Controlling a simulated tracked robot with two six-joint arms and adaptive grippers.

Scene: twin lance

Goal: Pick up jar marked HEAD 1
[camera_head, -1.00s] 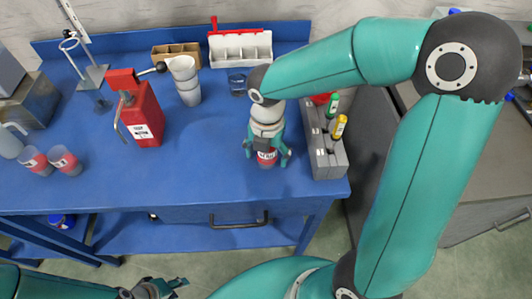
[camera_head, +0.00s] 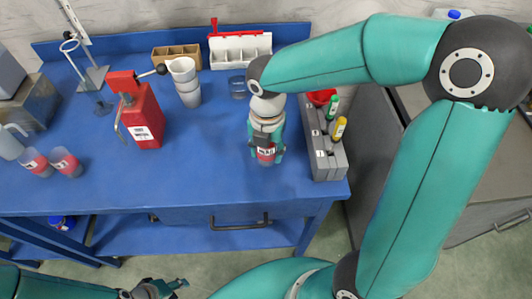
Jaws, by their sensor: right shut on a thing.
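A small jar with a red band and a white label (camera_head: 266,157) stands at the front right of the blue bench. The lettering on its label is too small to read. My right gripper (camera_head: 267,148) comes down over it from above and is shut on it; the fingers hide its upper part. Two similar jars with red bands, one (camera_head: 36,164) and another (camera_head: 66,162), stand at the left of the bench. My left gripper (camera_head: 172,286) is low in the picture, in front of the bench and away from the jars; its finger gap is unclear.
A grey rack (camera_head: 328,160) with green and yellow items stands close to the right of the held jar. A red lever device (camera_head: 143,118), stacked cups (camera_head: 186,84) and a white tray (camera_head: 240,52) stand further back. The bench's middle (camera_head: 203,150) is clear.

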